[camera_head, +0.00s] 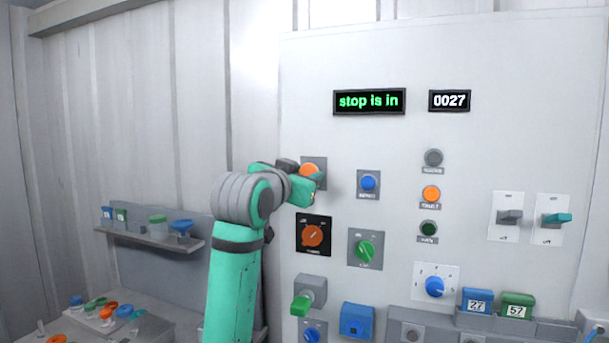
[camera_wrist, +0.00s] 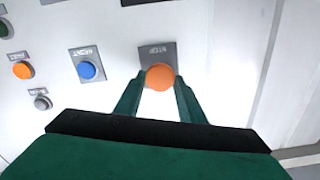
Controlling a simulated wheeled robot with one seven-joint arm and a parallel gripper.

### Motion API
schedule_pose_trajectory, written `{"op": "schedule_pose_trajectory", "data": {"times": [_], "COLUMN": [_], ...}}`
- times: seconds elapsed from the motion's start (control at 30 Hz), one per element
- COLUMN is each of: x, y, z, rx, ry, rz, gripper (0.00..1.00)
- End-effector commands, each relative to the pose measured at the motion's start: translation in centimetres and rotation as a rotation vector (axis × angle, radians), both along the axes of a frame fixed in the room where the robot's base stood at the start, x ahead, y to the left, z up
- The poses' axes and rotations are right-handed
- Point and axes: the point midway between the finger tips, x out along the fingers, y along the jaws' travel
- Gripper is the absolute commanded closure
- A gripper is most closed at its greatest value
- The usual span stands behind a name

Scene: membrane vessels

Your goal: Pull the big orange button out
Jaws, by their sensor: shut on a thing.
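The big orange button (camera_head: 309,170) sits on a grey square plate at the upper left of the panel. In the wrist view the button (camera_wrist: 160,77) shows between the two green fingertips. My gripper (camera_head: 300,176) is at the panel in front of the button and partly covers it. In the wrist view my gripper (camera_wrist: 160,84) is shut on the button, with one finger on each side. The green display (camera_head: 369,101) above reads "stop is in".
A blue button (camera_head: 368,183) is just right of the orange one. An orange rotary knob (camera_head: 313,235) is below it. A shelf (camera_head: 150,235) with small coloured parts is at left.

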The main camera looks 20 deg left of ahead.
Motion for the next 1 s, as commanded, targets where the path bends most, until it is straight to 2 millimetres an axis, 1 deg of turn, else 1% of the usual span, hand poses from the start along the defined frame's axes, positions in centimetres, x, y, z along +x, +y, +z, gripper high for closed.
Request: {"op": "schedule_pose_trajectory", "data": {"times": [0.03,0.17,0.2,0.23,0.27,0.53,0.67,0.77,1.0], "x": [-0.2,-0.3,-0.3,-0.3,-0.3,-0.3,-0.9,-2.1,-6.7], "y": [-0.2,0.0,0.0,0.0,0.1,0.2,0.2,0.3,0.4], "z": [0.2,0.2,0.3,0.3,0.2,0.1,0.2,0.2,0.2], "rx": [0.003,0.004,0.005,0.005,0.005,0.004,0.004,0.004,0.005], "ry": [-0.003,-0.003,-0.004,-0.004,-0.003,-0.001,-0.002,-0.002,-0.004], "rz": [-0.005,-0.003,-0.003,-0.002,-0.002,0.000,0.000,0.000,0.001], "gripper": [1.00,1.00,0.57,0.50,0.45,0.45,0.45,0.45,0.45]}}
